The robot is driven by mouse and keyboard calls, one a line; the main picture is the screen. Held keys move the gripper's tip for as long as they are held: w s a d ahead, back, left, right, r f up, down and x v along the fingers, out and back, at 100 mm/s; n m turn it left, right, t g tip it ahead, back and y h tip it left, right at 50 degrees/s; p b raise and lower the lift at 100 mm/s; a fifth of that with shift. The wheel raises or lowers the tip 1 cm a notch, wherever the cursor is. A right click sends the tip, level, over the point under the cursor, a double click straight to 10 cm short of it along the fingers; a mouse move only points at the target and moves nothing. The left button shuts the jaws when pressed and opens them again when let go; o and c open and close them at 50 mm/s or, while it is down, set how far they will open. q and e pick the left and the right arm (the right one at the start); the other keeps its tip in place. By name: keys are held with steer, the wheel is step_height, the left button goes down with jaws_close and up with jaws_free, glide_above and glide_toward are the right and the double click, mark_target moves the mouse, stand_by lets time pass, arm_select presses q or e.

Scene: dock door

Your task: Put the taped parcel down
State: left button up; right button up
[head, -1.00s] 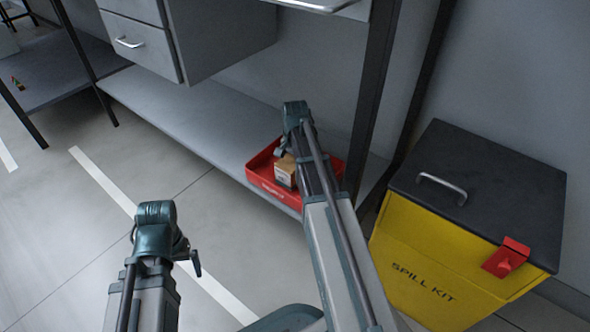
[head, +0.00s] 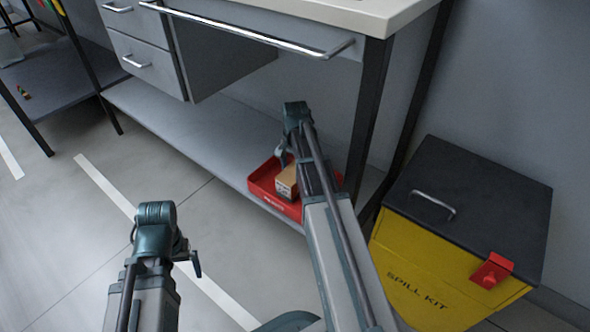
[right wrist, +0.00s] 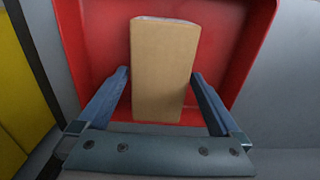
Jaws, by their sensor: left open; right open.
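The taped parcel (head: 286,182) is a small brown box with a pale face. It sits in a red tray (head: 266,195) on the lower shelf of the bench. In the right wrist view the parcel (right wrist: 163,70) stands between the two fingers, in front of the red tray floor (right wrist: 105,40). My right gripper (right wrist: 160,76) is open, with one finger on each side of the parcel. In the head view my right arm hides part of the parcel and tray. My left gripper (head: 196,264) is open and empty, over the floor at the lower left.
The bench's lower shelf (head: 170,120) is bare left of the tray. Dark bench legs (head: 369,110) and a drawer unit (head: 140,55) with a long metal rail (head: 245,35) frame it. A yellow spill kit bin (head: 420,270) with a black lid stands to the right.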

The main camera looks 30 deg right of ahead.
step_height(320, 180, up, 7)
steer(key=p, duration=0.5)
steer(key=shift+f, duration=0.2)
steer(key=shift+f, duration=0.1)
step_height(320, 180, down, 12)
steer(key=b, duration=1.2)
steer(key=shift+f, duration=0.1)
